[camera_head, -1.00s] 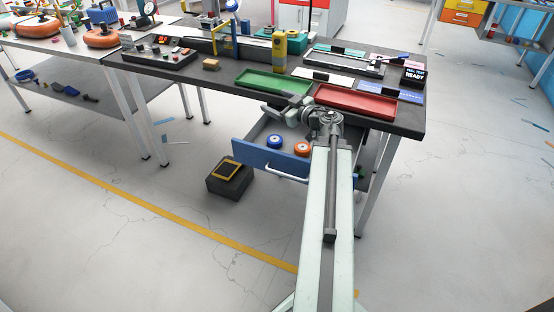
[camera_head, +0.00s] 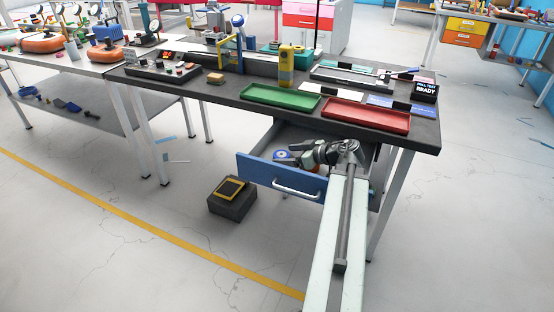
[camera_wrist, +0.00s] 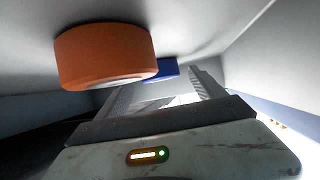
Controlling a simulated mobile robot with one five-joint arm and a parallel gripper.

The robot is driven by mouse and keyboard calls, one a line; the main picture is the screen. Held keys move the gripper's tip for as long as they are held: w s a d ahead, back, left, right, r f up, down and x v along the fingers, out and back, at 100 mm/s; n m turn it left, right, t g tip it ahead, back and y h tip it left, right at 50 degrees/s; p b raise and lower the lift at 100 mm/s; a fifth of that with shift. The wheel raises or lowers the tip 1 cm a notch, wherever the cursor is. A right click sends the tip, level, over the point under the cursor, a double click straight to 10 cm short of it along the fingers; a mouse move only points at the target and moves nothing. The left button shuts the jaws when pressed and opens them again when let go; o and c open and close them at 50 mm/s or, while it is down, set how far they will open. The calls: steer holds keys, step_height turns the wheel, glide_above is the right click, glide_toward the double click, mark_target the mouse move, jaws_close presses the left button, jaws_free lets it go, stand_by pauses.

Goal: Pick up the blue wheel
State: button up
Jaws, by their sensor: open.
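The blue wheel (camera_head: 281,156) lies in the open blue-fronted drawer (camera_head: 262,172) under the workbench, partly covered by my gripper in the head view. My gripper (camera_head: 297,156) is inside the drawer, just right of the blue wheel. In the wrist view its fingers (camera_wrist: 163,82) are spread with nothing between them. The blue wheel (camera_wrist: 167,69) shows beyond them, partly hidden behind the orange wheel (camera_wrist: 105,57), which is large and close on the left. I cannot tell whether a finger touches either wheel.
Pale drawer walls (camera_wrist: 265,60) stand close on both sides of my gripper. The dark bench top (camera_head: 225,92) overhangs the drawer, with a green tray (camera_head: 281,97) and a red tray (camera_head: 362,115) near its edge. A black box (camera_head: 232,203) stands on the floor below.

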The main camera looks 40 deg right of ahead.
mark_target(285, 155)
steer(key=shift+x, duration=0.8)
steer(key=shift+s+a+r, duration=0.1)
steer(key=shift+s+r, duration=0.05)
steer(key=c, duration=1.6)
step_height(285, 155, up, 10)
steer(key=p, duration=1)
steer(key=shift+r, duration=0.1)
